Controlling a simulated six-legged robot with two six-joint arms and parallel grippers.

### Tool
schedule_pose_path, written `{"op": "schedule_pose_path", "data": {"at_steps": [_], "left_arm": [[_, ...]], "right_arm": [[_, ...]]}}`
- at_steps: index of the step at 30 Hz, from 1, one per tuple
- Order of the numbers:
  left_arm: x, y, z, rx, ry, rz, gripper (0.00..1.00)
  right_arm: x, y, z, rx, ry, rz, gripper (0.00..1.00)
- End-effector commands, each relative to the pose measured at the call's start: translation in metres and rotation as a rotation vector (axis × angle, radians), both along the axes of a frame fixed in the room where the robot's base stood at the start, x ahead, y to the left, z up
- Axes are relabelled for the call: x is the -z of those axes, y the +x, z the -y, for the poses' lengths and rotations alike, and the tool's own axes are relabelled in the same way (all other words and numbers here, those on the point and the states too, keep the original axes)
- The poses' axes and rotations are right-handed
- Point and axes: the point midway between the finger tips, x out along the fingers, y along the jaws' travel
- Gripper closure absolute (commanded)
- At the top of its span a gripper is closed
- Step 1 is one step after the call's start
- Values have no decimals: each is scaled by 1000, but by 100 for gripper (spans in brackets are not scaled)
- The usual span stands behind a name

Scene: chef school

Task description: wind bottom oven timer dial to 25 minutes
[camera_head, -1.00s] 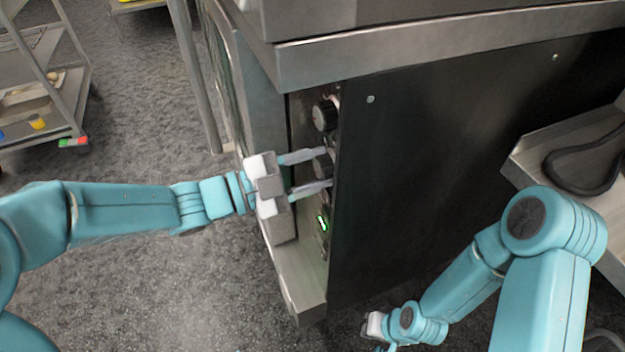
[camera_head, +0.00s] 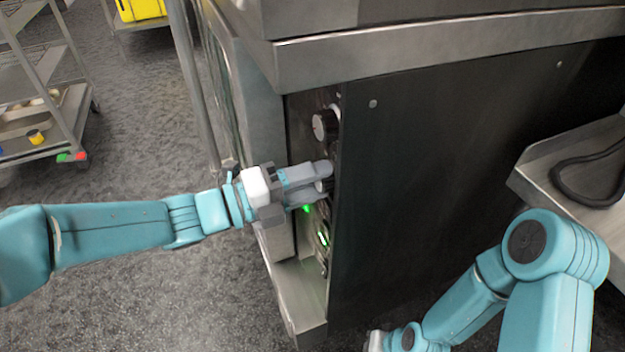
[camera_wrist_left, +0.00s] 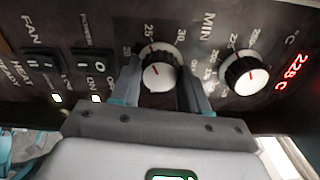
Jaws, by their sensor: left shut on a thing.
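The timer dial is a black knurled knob with a pale face and a pointer line. It sits on the oven's dark control panel, and in the left wrist view the dial (camera_wrist_left: 158,74) is between my two fingers, near "25" and "MIN" lettering. My left gripper (camera_head: 325,178) reaches in from the left and is shut on it; in the head view the fingers hide most of the dial. I cannot read the pointer's exact setting. My right gripper (camera_head: 375,341) is at the bottom edge, mostly cut off.
A second dial (camera_head: 324,125) is above the held one; in the wrist view it is beside a red "225 °C" display (camera_wrist_left: 294,67). Switches (camera_wrist_left: 95,65) lie to the left. A dark side panel (camera_head: 450,170), a trolley (camera_head: 45,145) and a steel shelf (camera_head: 540,165) stand around.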

Motion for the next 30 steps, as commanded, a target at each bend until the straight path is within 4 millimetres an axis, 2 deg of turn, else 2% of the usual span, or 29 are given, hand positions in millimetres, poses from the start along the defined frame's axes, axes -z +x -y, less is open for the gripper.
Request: {"op": "schedule_pose_path", "data": {"at_steps": [10,24,25,26,27,30], "left_arm": [[0,0,0,1,39,94,86],[0,0,0,1,43,102,86],[0,0,0,1,43,102,45],[0,0,0,1,43,102,36],[0,0,0,1,43,102,30],[0,0,0,1,43,102,30]], "right_arm": [[0,0,0,0,0,0,100],[0,0,0,0,0,-1,100],[0,0,0,0,0,-1,100],[0,0,0,0,0,-1,100],[0,0,0,0,0,-1,100],[0,0,0,0,0,0,100]]}}
